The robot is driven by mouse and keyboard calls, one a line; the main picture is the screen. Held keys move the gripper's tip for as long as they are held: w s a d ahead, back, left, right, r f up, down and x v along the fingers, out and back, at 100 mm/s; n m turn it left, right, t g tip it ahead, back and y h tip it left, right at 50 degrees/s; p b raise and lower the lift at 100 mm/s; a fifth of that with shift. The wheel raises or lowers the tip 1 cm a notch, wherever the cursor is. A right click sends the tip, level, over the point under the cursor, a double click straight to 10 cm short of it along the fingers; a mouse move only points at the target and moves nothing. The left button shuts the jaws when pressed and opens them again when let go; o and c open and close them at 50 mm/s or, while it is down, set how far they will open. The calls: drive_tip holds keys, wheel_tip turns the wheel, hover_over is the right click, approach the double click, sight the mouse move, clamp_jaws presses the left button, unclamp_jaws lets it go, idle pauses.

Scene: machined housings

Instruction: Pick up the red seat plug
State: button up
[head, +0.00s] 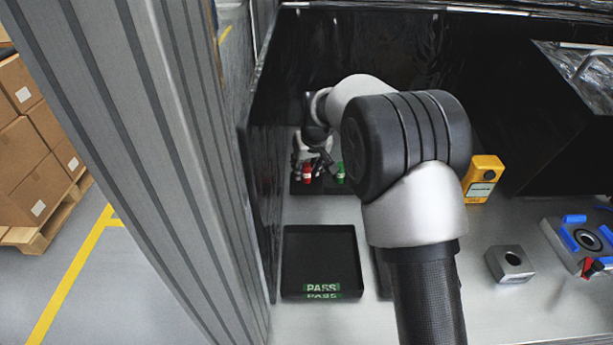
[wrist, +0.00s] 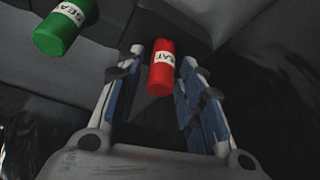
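The red seat plug (wrist: 161,66) stands between the two spread fingers of my gripper (wrist: 162,75) in the wrist view, with a gap on each side. Its white label shows part of the lettering. In the head view the red plug (head: 307,174) is in a dark tray (head: 330,189) at the back, with my gripper (head: 314,164) right at it. The green plug (wrist: 65,28) is to the left in the wrist view, outside the fingers. It also shows in the head view (head: 340,173), right of the red one.
A black PASS tray (head: 321,262) lies in front, apparently empty. A yellow device (head: 483,179), a grey block with a bore (head: 509,264) and a blue-jawed fixture (head: 583,240) are at the right. A dark wall (head: 259,180) stands close on the left. Bench between block and fixture is clear.

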clamp_jaws()
drive_tip(key=shift+r, duration=0.1)
